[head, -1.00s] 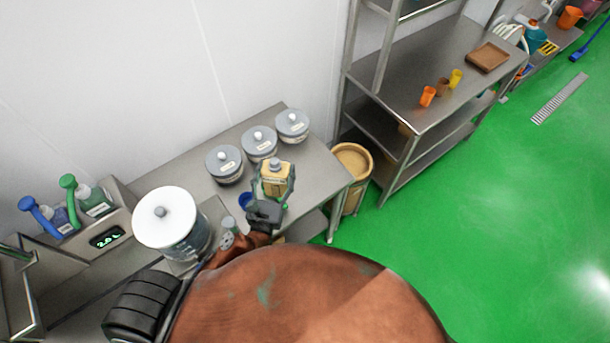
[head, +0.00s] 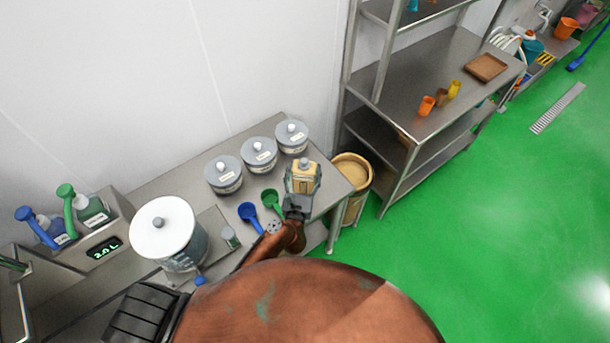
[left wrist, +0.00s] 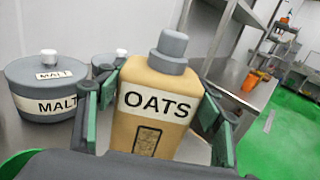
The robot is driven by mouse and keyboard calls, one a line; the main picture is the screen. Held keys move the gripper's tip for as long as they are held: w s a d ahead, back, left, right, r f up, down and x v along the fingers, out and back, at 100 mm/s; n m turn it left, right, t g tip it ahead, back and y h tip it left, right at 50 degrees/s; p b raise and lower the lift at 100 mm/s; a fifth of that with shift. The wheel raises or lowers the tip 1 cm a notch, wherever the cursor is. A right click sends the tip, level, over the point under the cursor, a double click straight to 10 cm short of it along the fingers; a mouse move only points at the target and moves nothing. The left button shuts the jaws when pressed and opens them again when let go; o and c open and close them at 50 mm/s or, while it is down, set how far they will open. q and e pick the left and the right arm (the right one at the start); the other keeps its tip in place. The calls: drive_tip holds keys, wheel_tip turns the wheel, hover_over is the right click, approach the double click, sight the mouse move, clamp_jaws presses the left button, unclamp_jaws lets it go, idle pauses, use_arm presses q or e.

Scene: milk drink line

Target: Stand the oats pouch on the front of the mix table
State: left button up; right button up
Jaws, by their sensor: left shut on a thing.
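The oats pouch (head: 303,178) is tan with a grey cap and an OATS label. It also shows upright in the left wrist view (left wrist: 158,105). My left gripper (head: 300,192) is shut on it, with green-lined fingers on both sides of the pouch in the left wrist view (left wrist: 155,118). The pouch is over the right end of the steel mix table (head: 332,172). I cannot tell whether its base touches the table; the gripper hides it. My right gripper is not in view.
Grey lidded jars stand along the back, including the malt jar (left wrist: 50,88). A blue scoop (head: 248,212) and a green scoop (head: 271,200) lie left of the gripper. A white-lidded container (head: 163,228) stands further left. A tan bin (head: 353,172) and steel shelf (head: 440,75) are right.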

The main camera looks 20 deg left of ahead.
sight(303, 182)
use_arm(q)
wheel_tip(303, 182, down, 2)
drive_tip(key=shift+d+f+b, duration=0.1)
drive_tip(key=shift+f+b, duration=0.15)
drive_tip(key=shift+b, duration=0.15)
drive_tip(key=shift+f, duration=0.2)
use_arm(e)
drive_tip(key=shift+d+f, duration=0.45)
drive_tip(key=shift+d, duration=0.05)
use_arm(q)
drive_tip(key=shift+f, duration=0.1)
drive_tip(key=o, duration=1.6)
drive_tip(key=shift+f, duration=0.2)
drive_tip(key=o, duration=0.5)
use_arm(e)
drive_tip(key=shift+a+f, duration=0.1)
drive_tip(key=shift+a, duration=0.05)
use_arm(q)
drive_tip(key=shift+r, duration=0.1)
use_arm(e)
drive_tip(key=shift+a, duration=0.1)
